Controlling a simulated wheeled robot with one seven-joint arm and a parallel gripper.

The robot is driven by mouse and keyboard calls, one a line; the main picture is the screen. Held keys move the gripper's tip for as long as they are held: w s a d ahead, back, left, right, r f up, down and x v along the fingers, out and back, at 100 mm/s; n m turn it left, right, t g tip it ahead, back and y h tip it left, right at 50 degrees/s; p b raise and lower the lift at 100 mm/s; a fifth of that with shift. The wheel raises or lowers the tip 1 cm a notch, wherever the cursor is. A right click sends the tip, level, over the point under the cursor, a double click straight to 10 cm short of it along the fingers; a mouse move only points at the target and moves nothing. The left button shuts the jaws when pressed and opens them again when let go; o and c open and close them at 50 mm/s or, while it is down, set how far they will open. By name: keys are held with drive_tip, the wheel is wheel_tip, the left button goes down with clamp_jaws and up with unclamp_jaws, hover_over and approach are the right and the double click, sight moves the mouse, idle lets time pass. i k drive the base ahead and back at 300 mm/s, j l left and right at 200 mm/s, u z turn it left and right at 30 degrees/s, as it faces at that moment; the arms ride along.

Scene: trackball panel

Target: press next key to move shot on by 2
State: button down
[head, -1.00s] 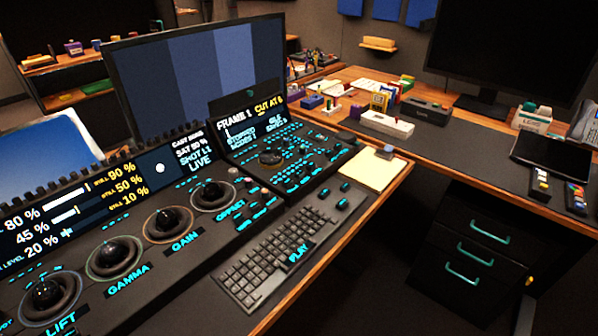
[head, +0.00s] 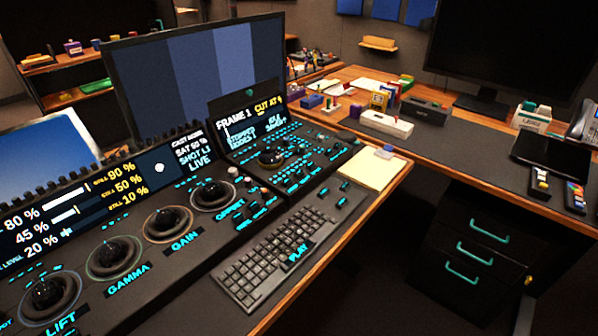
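The dark trackball panel (head: 190,255) runs along the left of the desk, with several black balls in rings labelled LIFT, GAMMA, GAIN and OFFSET. Its wide display (head: 75,202) shows percentages and, at its right end, a shot line and LIVE; the shot number is too small to read surely. The right-hand section (head: 325,152) has many small cyan-marked keys around a dark ball (head: 271,157). Its small display (head: 250,115) reads FRAME 1, CUT AT and what looks like STOPPED. The key labels are too small to read, so I cannot pick out the next key. My gripper is not in view.
A keyboard (head: 270,258) with a PLAY label lies before the panel. Right of it are a notepad (head: 373,168) and the desk edge. A large monitor (head: 200,72) stands behind. A side desk (head: 460,160) with small items and drawers (head: 478,242) is at right.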

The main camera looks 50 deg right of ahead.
sight(299, 174)
drive_tip(key=l+u, duration=0.25)
drive_tip(key=l, duration=0.5)
drive_tip(key=l+u, duration=0.25)
drive_tip(key=l, duration=0.5)
